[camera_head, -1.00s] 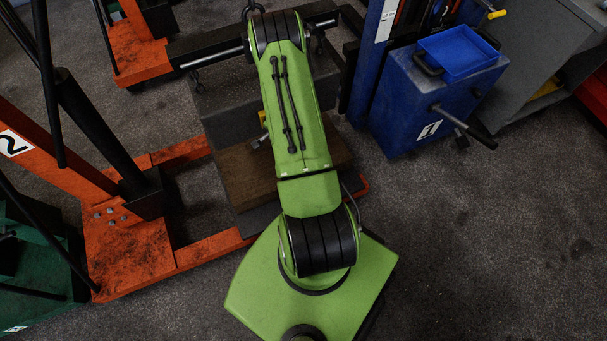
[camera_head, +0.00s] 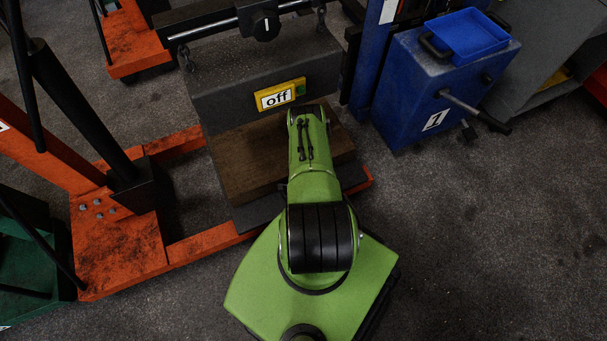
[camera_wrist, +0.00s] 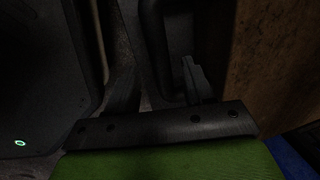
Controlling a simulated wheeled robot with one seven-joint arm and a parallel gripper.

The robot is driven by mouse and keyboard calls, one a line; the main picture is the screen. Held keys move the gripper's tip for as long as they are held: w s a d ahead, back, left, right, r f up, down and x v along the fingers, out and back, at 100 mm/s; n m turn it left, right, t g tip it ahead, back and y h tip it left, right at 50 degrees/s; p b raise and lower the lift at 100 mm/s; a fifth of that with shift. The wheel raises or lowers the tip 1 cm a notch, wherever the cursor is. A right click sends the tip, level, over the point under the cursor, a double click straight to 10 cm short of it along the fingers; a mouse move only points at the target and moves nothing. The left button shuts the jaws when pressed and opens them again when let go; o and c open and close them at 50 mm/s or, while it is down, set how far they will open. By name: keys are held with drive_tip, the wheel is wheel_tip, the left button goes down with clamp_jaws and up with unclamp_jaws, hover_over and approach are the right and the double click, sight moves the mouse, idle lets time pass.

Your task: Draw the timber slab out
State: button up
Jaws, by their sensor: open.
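The timber slab (camera_head: 236,165) is a brown wooden block below a grey block (camera_head: 225,103) marked "off" on a yellow label. My green arm covers the middle of the slab's near side in the head view. In the wrist view the slab's brown face (camera_wrist: 275,65) fills the right side, close to my gripper (camera_wrist: 157,80). The view is dim, and I cannot tell whether a finger touches the slab. The gripper itself is hidden in the head view.
An orange hoist frame (camera_head: 130,245) runs along the left and under the slab. A chain-hung bar (camera_head: 210,30) is above the grey block. A blue cabinet (camera_head: 410,100) with a tray (camera_head: 465,38) and a protruding handle stands at right. Floor (camera_head: 480,240) at right is clear.

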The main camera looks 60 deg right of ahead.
drive_tip(key=f, duration=0.2)
drive_tip(key=f+b, duration=0.1)
drive_tip(key=shift+w+d, duration=0.15)
drive_tip(key=shift+w, duration=0.1)
drive_tip(key=shift+c, duration=0.5)
clamp_jaws()
